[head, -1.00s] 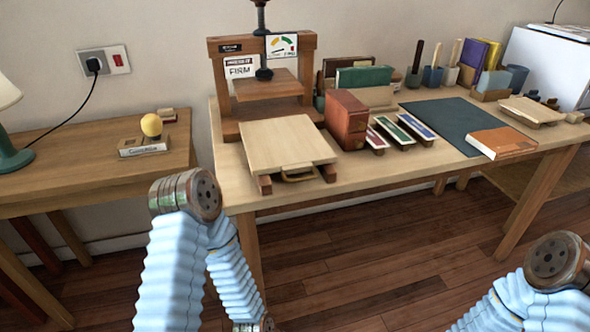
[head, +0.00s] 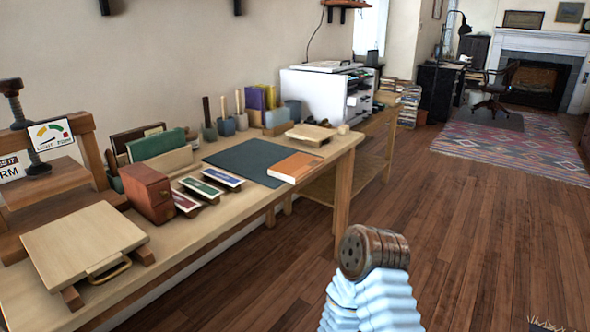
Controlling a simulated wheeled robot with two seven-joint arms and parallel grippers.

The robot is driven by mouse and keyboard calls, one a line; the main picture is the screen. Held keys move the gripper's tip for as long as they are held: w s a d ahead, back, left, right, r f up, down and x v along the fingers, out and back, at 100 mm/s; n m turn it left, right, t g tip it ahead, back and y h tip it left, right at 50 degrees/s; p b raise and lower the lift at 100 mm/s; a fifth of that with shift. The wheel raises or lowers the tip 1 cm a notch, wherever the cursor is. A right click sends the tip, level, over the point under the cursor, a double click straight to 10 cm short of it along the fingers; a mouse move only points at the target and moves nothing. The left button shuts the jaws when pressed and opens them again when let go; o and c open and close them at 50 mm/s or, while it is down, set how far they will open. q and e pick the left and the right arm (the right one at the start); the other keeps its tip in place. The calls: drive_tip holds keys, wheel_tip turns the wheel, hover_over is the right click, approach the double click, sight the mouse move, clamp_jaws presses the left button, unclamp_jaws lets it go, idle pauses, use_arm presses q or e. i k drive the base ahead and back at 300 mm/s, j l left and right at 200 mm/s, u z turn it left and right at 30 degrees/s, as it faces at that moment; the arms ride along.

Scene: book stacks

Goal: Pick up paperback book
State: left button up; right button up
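An orange paperback book (head: 296,167) lies flat near the front right edge of the wooden workbench (head: 190,227), partly on a dark green mat (head: 247,160). One of my arms comes in from the bottom, right of the bench, with its rounded joint over the floor. It is well short of the book and apart from it. No gripper fingers show in the head view, on either side.
A wooden press (head: 50,160), a wooden board with a handle (head: 84,240), a red-brown box (head: 147,193) and small trays crowd the bench's left part. A white printer (head: 318,98) stands behind. The floor (head: 480,230) at right is open, with a patterned rug (head: 515,145) beyond.

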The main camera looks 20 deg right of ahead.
sight(293, 168)
drive_tip(key=i+l, duration=0.15)
drive_tip(key=l, duration=0.15)
drive_tip(key=i+l+u, duration=0.1)
drive_tip(key=l, duration=0.15)
drive_tip(key=i+l, duration=0.1)
drive_tip(key=l, duration=0.2)
drive_tip(key=i+l+u, duration=0.2)
drive_tip(key=l, duration=0.3)
drive_tip(key=i+l+u, duration=0.15)
drive_tip(key=l, duration=0.4)
drive_tip(key=i+l+u, duration=0.2)
drive_tip(key=l, duration=0.35)
drive_tip(key=l+u, duration=0.2)
drive_tip(key=l, duration=0.35)
